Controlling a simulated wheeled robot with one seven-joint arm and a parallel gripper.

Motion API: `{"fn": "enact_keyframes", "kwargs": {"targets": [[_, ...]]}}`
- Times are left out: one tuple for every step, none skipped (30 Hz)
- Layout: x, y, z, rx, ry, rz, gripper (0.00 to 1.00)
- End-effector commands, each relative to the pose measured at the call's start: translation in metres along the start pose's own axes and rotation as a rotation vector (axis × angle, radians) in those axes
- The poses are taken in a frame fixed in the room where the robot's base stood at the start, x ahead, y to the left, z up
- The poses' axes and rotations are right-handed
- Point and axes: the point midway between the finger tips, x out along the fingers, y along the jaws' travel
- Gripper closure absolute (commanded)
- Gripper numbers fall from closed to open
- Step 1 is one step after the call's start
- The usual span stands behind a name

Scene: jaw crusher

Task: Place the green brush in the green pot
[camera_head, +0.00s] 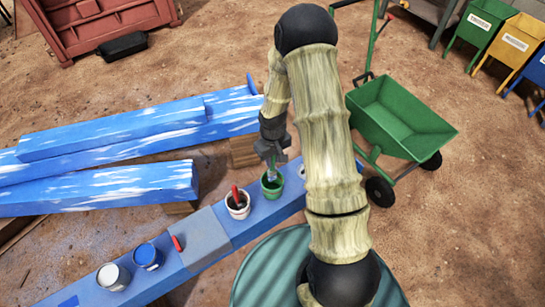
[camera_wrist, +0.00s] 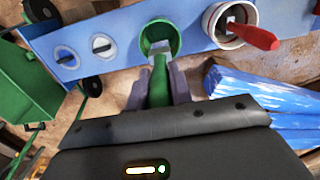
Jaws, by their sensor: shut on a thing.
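My gripper (camera_head: 271,150) is shut on the green brush, directly over the green pot (camera_head: 271,185). In the wrist view the green brush (camera_wrist: 158,82) runs between the fingers (camera_wrist: 160,88), with its pale head at the mouth of the green pot (camera_wrist: 174,34). The head overlaps the pot's opening there; how deep it sits inside I cannot tell. The pot stands upright on the blue beam (camera_head: 255,222).
A white pot (camera_head: 238,208) holding a red-handled brush (camera_head: 235,194) stands close beside the green pot. Blue and white cans (camera_head: 147,256) and a grey board (camera_head: 202,240) with a red-handled tool lie further left. A green wheelbarrow (camera_head: 410,140) stands right.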

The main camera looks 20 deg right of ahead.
Motion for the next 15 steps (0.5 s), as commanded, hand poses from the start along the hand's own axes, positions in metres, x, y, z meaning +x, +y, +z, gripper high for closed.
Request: {"fn": "enact_keyframes", "kwargs": {"targets": [[0.009, 0.000, 0.000, 0.000, 0.000, 0.000, 1.00], [0.012, 0.000, 0.000, 0.000, 0.000, 0.000, 1.00], [0.016, 0.000, 0.000, 0.000, 0.000, 0.000, 1.00], [0.019, 0.000, 0.000, 0.000, 0.000, 0.000, 1.00], [0.022, 0.000, 0.000, 0.000, 0.000, 0.000, 1.00], [0.026, 0.000, 0.000, 0.000, 0.000, 0.000, 1.00], [0.029, 0.000, 0.000, 0.000, 0.000, 0.000, 1.00], [0.032, 0.000, 0.000, 0.000, 0.000, 0.000, 1.00], [0.036, 0.000, 0.000, 0.000, 0.000, 0.000, 1.00], [0.038, 0.000, 0.000, 0.000, 0.000, 0.000, 1.00], [0.041, 0.000, 0.000, 0.000, 0.000, 0.000, 1.00], [0.045, 0.000, 0.000, 0.001, -0.001, 0.000, 1.00], [0.048, 0.001, 0.000, 0.001, -0.001, 0.000, 1.00], [0.051, 0.001, 0.001, 0.002, -0.001, 0.000, 1.00], [0.055, 0.001, 0.001, 0.003, -0.001, 0.000, 1.00]]}}
